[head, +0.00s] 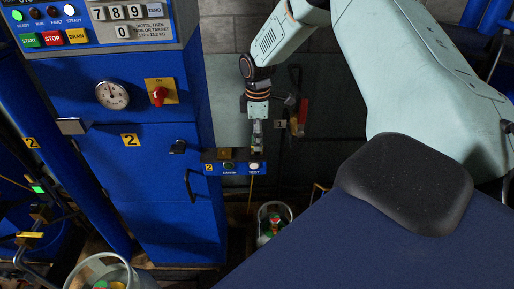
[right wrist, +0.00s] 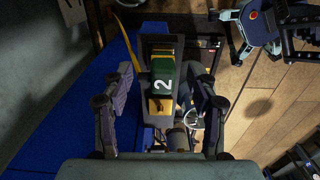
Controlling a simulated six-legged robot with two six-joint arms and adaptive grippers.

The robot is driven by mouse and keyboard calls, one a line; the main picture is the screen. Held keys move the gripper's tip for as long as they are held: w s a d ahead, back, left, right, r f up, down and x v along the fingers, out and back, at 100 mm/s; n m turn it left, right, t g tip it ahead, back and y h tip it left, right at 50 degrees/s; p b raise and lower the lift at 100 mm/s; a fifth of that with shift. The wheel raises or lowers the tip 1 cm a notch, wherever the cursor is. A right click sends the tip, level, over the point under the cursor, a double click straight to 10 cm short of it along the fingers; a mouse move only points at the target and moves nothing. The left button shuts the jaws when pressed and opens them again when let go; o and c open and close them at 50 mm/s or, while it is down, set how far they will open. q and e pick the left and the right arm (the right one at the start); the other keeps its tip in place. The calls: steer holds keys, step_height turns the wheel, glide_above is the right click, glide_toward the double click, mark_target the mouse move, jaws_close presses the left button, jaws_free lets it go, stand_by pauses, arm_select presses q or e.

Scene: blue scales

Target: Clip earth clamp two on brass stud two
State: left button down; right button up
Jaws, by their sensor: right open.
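Earth clamp two (right wrist: 162,85) shows in the right wrist view as a dark clamp with a green band marked 2 and yellow parts. It lies between the spread fingers of my right gripper (right wrist: 160,98), with a gap visible on each side. In the head view my right gripper (head: 257,137) points down just above the small ledge labelled 2, EARTH and TEST (head: 240,168). A small brass-coloured piece (head: 225,154) stands on that ledge, left of the gripper; I cannot tell if it is brass stud two. My left gripper is out of view.
The blue cabinet (head: 150,165) marked 2 stands left of the ledge, with a handle and knob projecting. A red-handled item (head: 302,114) hangs on the wall to the right. Grey buckets (head: 100,271) stand low down. Wooden floor shows in the right wrist view.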

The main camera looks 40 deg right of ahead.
steer(key=shift+s+d+f, duration=0.1)
steer(key=shift+s+f, duration=0.15)
steer(key=shift+f, duration=0.55)
steer(key=shift+s+f+b, duration=0.1)
steer(key=shift+f+b, duration=0.2)
steer(key=shift+b, duration=0.2)
steer(key=shift+w+a+f, duration=0.25)
steer(key=shift+a+f, duration=0.1)
steer(key=shift+a, duration=0.05)
steer(key=shift+w+f, duration=0.1)
steer(key=shift+w, duration=0.15)
steer(key=shift+s+d, duration=0.2)
steer(key=shift+d, duration=0.1)
steer(key=shift+s, duration=0.2)
steer(key=shift+w+a, duration=0.2)
steer(key=shift+a, duration=0.05)
steer(key=shift+w, duration=0.2)
steer(key=shift+s+d, duration=0.2)
steer(key=shift+d, duration=0.05)
steer(key=shift+s, duration=0.15)
steer(key=shift+w+a, duration=0.2)
steer(key=shift+a, duration=0.05)
steer(key=shift+w+d, duration=0.1)
